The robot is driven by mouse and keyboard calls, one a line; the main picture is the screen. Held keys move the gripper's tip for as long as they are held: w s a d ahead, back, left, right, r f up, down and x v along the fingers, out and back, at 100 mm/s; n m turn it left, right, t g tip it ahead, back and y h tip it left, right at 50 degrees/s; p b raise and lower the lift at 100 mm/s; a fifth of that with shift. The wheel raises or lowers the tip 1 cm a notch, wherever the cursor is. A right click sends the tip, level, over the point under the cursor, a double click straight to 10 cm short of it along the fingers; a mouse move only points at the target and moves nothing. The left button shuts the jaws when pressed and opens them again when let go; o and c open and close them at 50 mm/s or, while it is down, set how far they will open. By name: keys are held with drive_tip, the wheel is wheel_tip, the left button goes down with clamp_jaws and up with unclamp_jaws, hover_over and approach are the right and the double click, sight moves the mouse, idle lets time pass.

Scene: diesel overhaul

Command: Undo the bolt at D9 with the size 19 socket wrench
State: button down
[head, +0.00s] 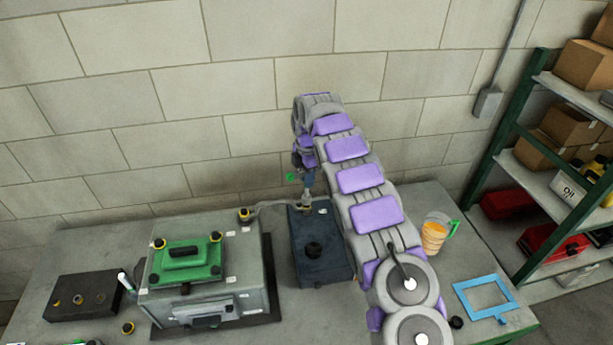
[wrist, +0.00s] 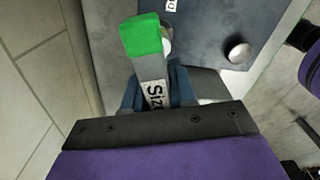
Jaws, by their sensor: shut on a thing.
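My gripper (head: 307,188) is at the back of the bench, above the far end of a dark blue box. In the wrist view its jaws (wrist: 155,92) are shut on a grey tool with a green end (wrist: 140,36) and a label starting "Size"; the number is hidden. I take this to be the socket wrench; its green end (head: 290,177) also shows in the head view. The grey engine block (head: 205,292) with a green cover (head: 187,258) stands to the left. Yellow-and-black bolts sit at the cover's corners, and another (head: 245,214) at its back right. No D9 label is readable.
The dark blue box (head: 322,258) has a round black knob on top. A black block (head: 82,296) lies at the left. An orange-filled jug (head: 435,235) and a blue frame (head: 487,298) are at the right. A wall stands close behind the bench; green shelving (head: 500,160) is at the right.

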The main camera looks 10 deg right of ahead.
drive_tip(key=m, duration=0.3)
drive_tip(key=shift+r, duration=0.15)
drive_tip(key=m+p, duration=0.1)
drive_tip(key=m, duration=0.3)
drive_tip(key=shift+a, duration=0.1)
drive_tip(key=m, duration=1.4)
drive_tip(key=shift+p, duration=0.35)
drive_tip(key=m, duration=0.6)
drive_tip(key=shift+a+m, duration=0.1)
drive_tip(key=shift+m, duration=0.2)
drive_tip(key=shift+f, duration=0.2)
